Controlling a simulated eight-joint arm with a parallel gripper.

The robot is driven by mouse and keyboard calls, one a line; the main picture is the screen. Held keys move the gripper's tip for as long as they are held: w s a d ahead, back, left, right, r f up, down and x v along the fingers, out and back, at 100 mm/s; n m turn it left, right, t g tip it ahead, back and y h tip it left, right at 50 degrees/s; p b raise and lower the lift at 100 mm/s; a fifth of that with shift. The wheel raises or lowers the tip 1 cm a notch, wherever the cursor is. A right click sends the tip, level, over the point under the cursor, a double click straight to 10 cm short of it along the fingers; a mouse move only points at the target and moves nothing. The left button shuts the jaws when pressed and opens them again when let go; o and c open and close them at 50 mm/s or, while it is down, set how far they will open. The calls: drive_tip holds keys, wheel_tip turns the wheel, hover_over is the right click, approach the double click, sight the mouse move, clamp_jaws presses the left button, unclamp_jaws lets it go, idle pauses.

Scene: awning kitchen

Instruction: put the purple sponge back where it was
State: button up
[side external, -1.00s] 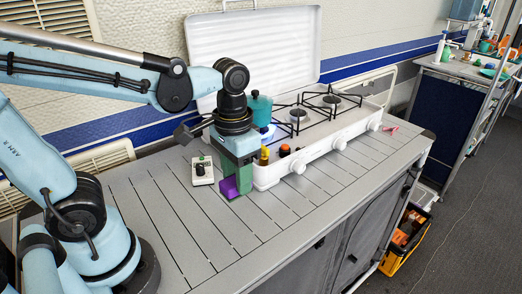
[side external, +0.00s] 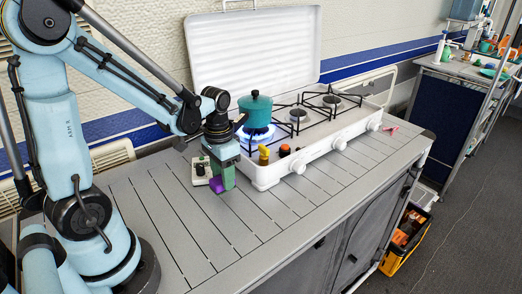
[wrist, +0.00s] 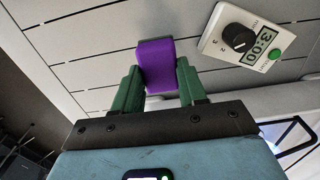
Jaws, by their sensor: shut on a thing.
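The purple sponge (side external: 216,185) is held between the green fingers of my gripper (side external: 222,178), close over the slatted table left of the stove. In the wrist view the purple sponge (wrist: 156,64) sits between the two green fingers of my gripper (wrist: 158,84), which are shut on it. I cannot tell whether the sponge touches the table.
A white timer (side external: 200,171) stands just left of my gripper; in the wrist view the timer (wrist: 245,38) reads 3:00. A teal pot (side external: 256,108) sits over a lit blue flame on the stove (side external: 318,150). The slatted table (side external: 150,225) is clear in front.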

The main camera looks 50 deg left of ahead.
drive_tip(key=shift+f, duration=1.1)
drive_tip(key=shift+f, duration=0.2)
drive_tip(key=o, duration=1)
drive_tip(key=shift+r, duration=0.1)
wheel_tip(320, 180, up, 12)
drive_tip(key=shift+s+d+r+t, duration=0.1)
drive_tip(key=shift+d+t, duration=1.7)
drive_tip(key=shift+d, duration=0.3)
drive_tip(key=shift+s+d+r+t, duration=0.1)
drive_tip(key=shift+d+t, duration=1.7)
drive_tip(key=shift+d, duration=0.3)
